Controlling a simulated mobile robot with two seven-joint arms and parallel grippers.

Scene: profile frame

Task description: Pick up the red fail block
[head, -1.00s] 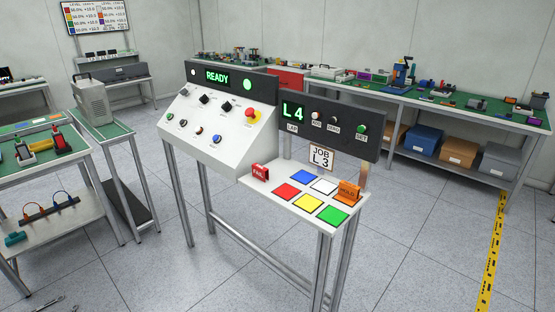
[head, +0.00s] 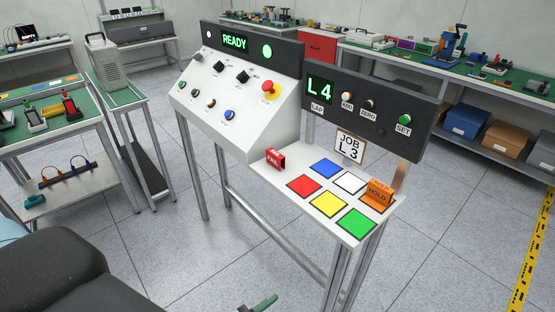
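The red fail block (head: 275,159) has white lettering reading FAIL. It stands upright at the back left of the white shelf (head: 312,172) on the console, close to the sloped panel. An orange HOLD block (head: 377,195) stands at the right end of the shelf. A dark rounded arm part of mine fills the lower left. A small green and dark tip (head: 259,304) shows at the bottom edge, possibly part of my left gripper. Its opening cannot be made out, and it is well apart from the fail block. My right gripper is not in view.
Red, blue, white, yellow and green squares mark the shelf. A JOB L3 sign (head: 350,147) stands behind them. The control panel (head: 236,116) with knobs and a red button (head: 270,88) rises to the left. Green-topped benches stand left and behind. The floor in front is clear.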

